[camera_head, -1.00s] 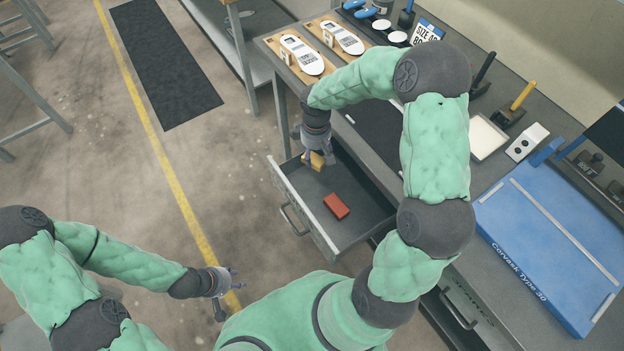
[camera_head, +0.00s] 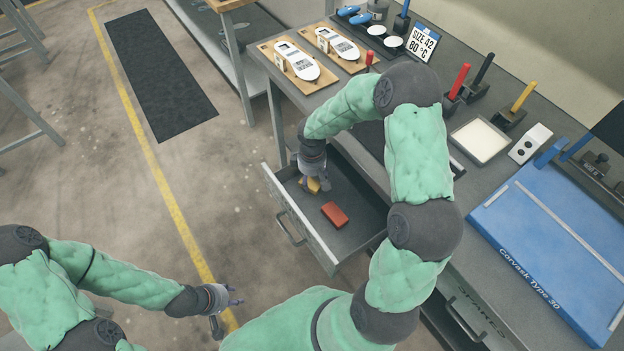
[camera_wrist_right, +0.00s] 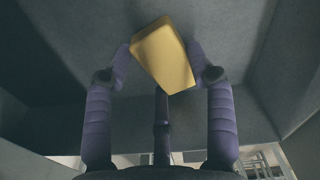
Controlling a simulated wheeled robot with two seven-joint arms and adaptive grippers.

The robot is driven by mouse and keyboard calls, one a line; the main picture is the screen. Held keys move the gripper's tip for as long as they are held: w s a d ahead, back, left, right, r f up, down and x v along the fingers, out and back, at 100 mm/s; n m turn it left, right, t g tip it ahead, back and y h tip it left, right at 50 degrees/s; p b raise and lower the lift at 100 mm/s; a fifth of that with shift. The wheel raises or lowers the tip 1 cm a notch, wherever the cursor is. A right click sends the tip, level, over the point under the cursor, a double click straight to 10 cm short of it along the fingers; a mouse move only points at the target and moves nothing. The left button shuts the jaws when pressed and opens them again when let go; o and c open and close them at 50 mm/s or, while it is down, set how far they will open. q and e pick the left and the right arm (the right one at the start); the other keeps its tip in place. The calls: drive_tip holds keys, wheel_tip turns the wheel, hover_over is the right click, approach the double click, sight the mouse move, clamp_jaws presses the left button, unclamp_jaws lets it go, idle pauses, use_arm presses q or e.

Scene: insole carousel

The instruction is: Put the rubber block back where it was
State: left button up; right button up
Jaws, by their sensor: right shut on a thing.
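My right gripper (camera_head: 313,179) reaches down into the open drawer (camera_head: 301,224) under the workbench. It is shut on a yellow block (camera_head: 313,186). In the right wrist view the yellow block (camera_wrist_right: 163,56) sits tilted between the two fingertips, with the grey drawer surfaces behind it. I cannot tell whether it touches the drawer floor. A red block (camera_head: 335,214) lies on the drawer floor, to the right of and nearer than the gripper. My left gripper (camera_head: 234,295) is off to the left over the floor, its fingers apart and empty.
The drawer walls surround the right gripper. The drawer floor around the red block is clear.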

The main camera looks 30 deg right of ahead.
sight(312, 181)
drive_tip(key=o, duration=0.6)
drive_tip(key=shift+f, duration=0.15)
drive_tip(key=o, duration=0.4)
wheel_tip(312, 181, up, 12)
drive_tip(key=p, duration=0.5)
drive_tip(key=shift+r, duration=0.2)
